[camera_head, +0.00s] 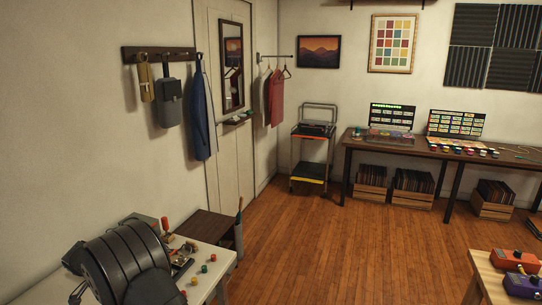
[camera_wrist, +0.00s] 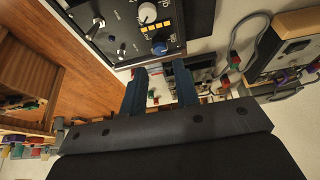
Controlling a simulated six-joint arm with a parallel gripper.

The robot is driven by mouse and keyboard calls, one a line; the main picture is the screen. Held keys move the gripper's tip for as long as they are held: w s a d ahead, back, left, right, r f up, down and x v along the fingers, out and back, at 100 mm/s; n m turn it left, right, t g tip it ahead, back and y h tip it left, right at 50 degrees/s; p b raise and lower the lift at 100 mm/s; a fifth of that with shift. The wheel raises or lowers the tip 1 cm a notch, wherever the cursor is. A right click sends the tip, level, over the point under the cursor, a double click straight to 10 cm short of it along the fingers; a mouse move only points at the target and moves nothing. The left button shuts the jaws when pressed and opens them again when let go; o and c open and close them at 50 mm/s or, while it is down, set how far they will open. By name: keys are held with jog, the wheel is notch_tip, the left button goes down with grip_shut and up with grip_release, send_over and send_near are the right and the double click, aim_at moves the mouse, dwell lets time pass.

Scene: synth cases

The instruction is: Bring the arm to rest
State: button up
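My gripper (camera_wrist: 160,72) shows in the wrist view as two dark blue fingers reaching out from a dark grey bar. The fingers are apart, with a clear gap between them. I see nothing held; small white and red items show beyond the gap. In the head view a dark, rounded part (camera_head: 128,262) fills the lower left over a white table, and it looks like my arm. The fingers cannot be made out there.
In the wrist view a black panel with knobs (camera_wrist: 118,28) lies close beyond the fingers. A device with cables (camera_wrist: 292,58) is at the right. In the head view the white table (camera_head: 215,262) holds small coloured knobs. The wooden floor (camera_head: 335,245) is open.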

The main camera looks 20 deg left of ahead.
jog(key=x, duration=0.7)
jog(key=shift+w, duration=0.1)
jog(key=shift+r+n, duration=0.2)
jog(key=shift+n, duration=0.3)
jog(key=shift+d+n+y, duration=0.15)
jog(key=shift+n+y, duration=0.15)
jog(key=shift+n, duration=0.1)
jog(key=n+y, duration=0.1)
jog(key=n, duration=0.2)
jog(key=n+g+y, duration=0.1)
jog(key=n, duration=0.3)
jog(key=shift+d, duration=0.2)
jog(key=shift+w+d+n+g+y, duration=0.1)
jog(key=shift+n+g+y, duration=0.3)
jog(key=shift+n, duration=0.65)
jog(key=shift+w+n+g+y, duration=0.1)
jog(key=shift+n+g+y, duration=0.25)
jog(key=shift+n, duration=0.7)
jog(key=shift+w+n+g+y, duration=0.15)
jog(key=shift+n+g, duration=0.3)
jog(key=shift+n, duration=0.65)
jog(key=shift+n+g+y, duration=0.1)
jog(key=shift+n+g, duration=0.3)
jog(key=shift+n, duration=0.7)
jog(key=shift+o, duration=0.2)
